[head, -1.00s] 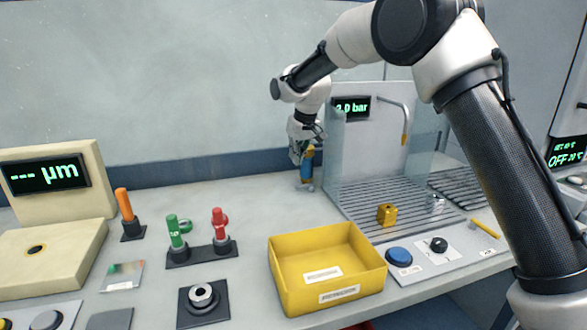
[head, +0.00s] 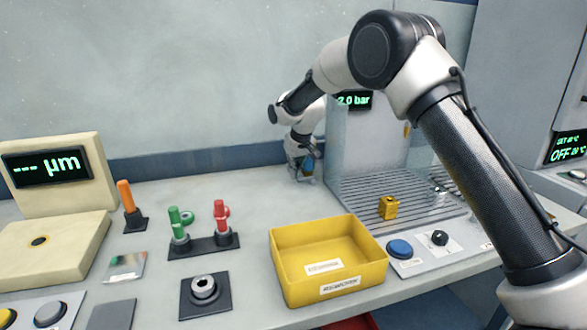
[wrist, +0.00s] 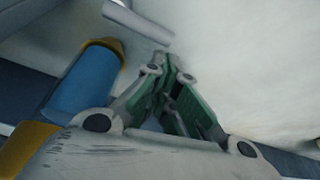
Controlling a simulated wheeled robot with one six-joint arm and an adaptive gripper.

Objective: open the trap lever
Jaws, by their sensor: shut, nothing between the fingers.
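A blue cylinder with yellow-orange ends, apparently the trap, stands at the back of the bench by the wall. In the wrist view the blue cylinder (wrist: 85,80) is large, just left of my fingers. A pale grey bar (wrist: 138,22) lies beyond its orange end, a little past my fingertips; it looks like the lever. A gap shows between bar and fingertips, but contact is hard to judge. My gripper (wrist: 172,62) is shut and empty, its green-padded fingers together at the tips. In the head view my gripper (head: 303,175) points down and mostly hides the blue cylinder (head: 308,162).
A booth with a slatted grate (head: 360,187) and a "2.0 bar" display (head: 354,100) stands right of my gripper. A yellow bin (head: 290,290) sits in front. Green (head: 179,228) and red (head: 221,220) handled pieces stand left. The bench between is clear.

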